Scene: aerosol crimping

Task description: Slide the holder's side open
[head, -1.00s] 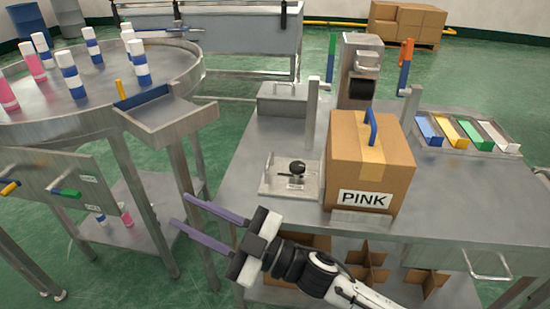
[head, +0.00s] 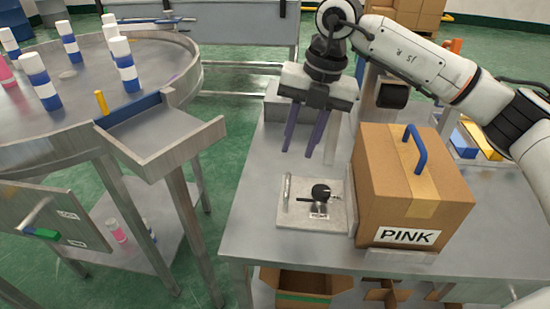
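The holder (head: 297,215) is a light metal plate fixture on the steel table, left of the cardboard box. It has a low wall at its left edge, a black round knob (head: 321,191) in the middle, and a small label. I cannot tell from here how far its side stands open. My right gripper (head: 299,153) hangs above and behind the holder, its purple fingers pointing down. The fingers are apart with nothing visible between them, and they do not touch the holder. My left gripper is out of view.
A cardboard box (head: 390,200) marked PINK, with a blue handle (head: 415,150), stands close to the holder's right. My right arm passes over the table behind it. A round table (head: 60,125) with cans and a chute (head: 160,135) is at left. The table front-left is clear.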

